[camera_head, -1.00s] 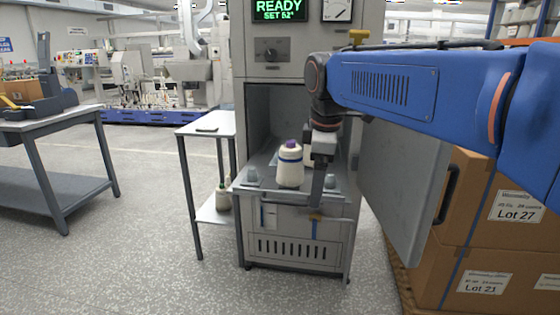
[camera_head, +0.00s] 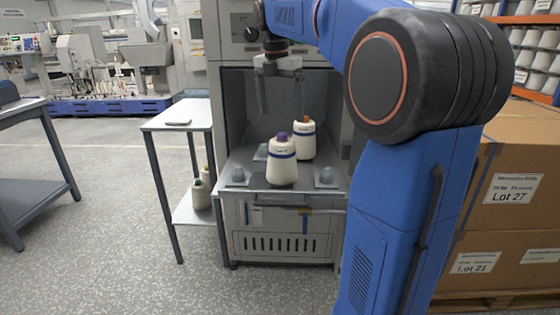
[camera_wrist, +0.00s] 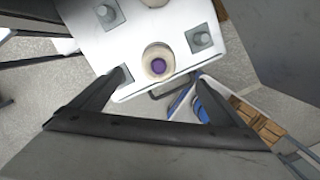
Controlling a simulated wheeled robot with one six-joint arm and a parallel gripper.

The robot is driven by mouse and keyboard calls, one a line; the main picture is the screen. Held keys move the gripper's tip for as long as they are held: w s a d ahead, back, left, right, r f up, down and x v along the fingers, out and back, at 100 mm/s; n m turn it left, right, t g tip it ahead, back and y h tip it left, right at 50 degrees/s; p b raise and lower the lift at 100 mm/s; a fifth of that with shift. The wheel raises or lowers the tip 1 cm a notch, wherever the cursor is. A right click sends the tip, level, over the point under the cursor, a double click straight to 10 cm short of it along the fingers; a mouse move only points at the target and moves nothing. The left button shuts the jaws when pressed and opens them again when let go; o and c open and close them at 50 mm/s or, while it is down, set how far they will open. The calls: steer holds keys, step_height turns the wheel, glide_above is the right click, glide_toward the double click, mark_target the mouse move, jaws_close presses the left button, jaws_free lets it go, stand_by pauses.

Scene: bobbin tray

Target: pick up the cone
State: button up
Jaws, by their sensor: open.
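A cream cone with a purple top and blue band (camera_head: 282,166) stands upright on the front of the cabinet's tray (camera_head: 258,189). A second cream cone with an orange top (camera_head: 304,138) stands upright behind it to the right. My gripper (camera_head: 280,98) is open and empty, above and behind the purple-topped cone in the head view. In the wrist view, the purple-topped cone (camera_wrist: 157,64) shows from above, between and beyond the fingers of my gripper (camera_wrist: 160,82).
Grey pegs stand on the tray at left (camera_head: 239,175) and right (camera_head: 325,177). Cabinet walls enclose the tray's back and sides. A side table (camera_head: 185,113) stands left, with cones (camera_head: 201,193) on its lower shelf. Cartons (camera_head: 510,200) are stacked at right.

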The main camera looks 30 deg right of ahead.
mark_target(283, 149)
steer(key=f, duration=0.4)
steer(key=d+f, duration=0.1)
steer(key=f, duration=0.4)
steer(key=w+f, duration=0.1)
steer(key=f, duration=0.4)
steer(key=shift+d+f, duration=0.2)
steer(key=shift+f, duration=0.05)
steer(key=c, duration=1.4)
steer(key=shift+r, duration=0.1)
